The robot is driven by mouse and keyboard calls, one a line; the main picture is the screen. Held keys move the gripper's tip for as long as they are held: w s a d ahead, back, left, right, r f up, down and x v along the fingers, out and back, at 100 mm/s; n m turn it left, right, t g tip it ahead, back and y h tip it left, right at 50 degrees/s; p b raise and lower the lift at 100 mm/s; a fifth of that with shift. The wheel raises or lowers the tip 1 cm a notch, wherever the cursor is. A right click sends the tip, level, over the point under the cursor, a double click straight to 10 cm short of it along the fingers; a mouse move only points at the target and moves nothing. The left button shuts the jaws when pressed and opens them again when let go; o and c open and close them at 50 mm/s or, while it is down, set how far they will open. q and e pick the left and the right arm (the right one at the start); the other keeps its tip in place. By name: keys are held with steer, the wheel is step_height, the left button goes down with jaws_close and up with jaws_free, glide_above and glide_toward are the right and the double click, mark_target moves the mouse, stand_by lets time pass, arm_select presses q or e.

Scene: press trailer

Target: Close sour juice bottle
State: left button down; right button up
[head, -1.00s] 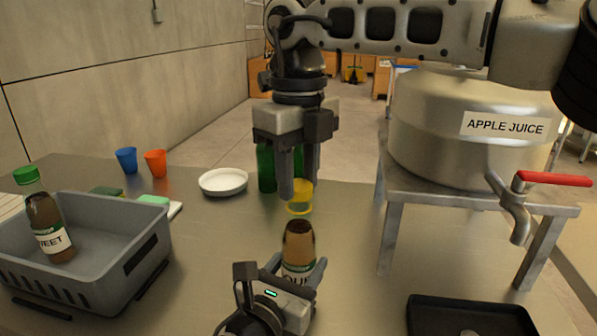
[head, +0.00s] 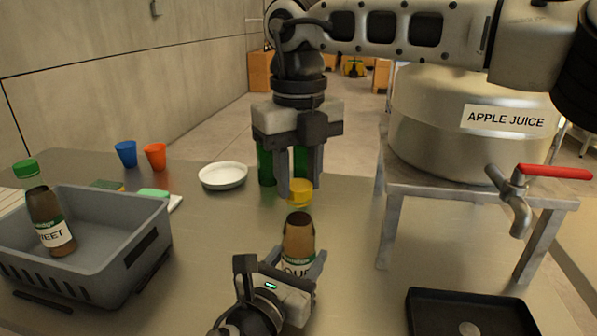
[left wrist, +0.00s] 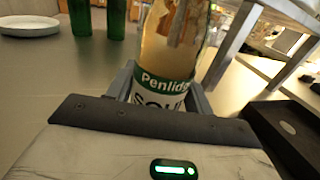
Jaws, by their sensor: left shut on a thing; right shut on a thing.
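The sour juice bottle (head: 298,240), brown with a green and white label, stands upright in my left gripper (head: 294,275), which is shut around its lower part. In the left wrist view the bottle (left wrist: 165,60) shows its label between the fingers. My right gripper (head: 299,188) points down from above and is shut on a yellow cap (head: 299,193).
A grey crate (head: 150,240) at left holds a green-capped bottle (head: 45,215) labelled as sweet. Green bottles (head: 265,163) and a white dish (head: 223,176) stand behind. The juice tank's stand (head: 388,230) and a black tray (head: 425,310) are at right.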

steer(key=m, duration=1.2)
steer(key=shift+d+m, duration=0.1)
steer(key=shift+m, duration=0.3)
steer(key=m, duration=0.2)
steer(key=shift+m, duration=0.3)
steer(key=m, duration=0.7)
steer(key=shift+m, duration=0.3)
steer(key=m, duration=0.6)
steer(key=shift+s, duration=0.1)
steer(key=o, duration=0.9)
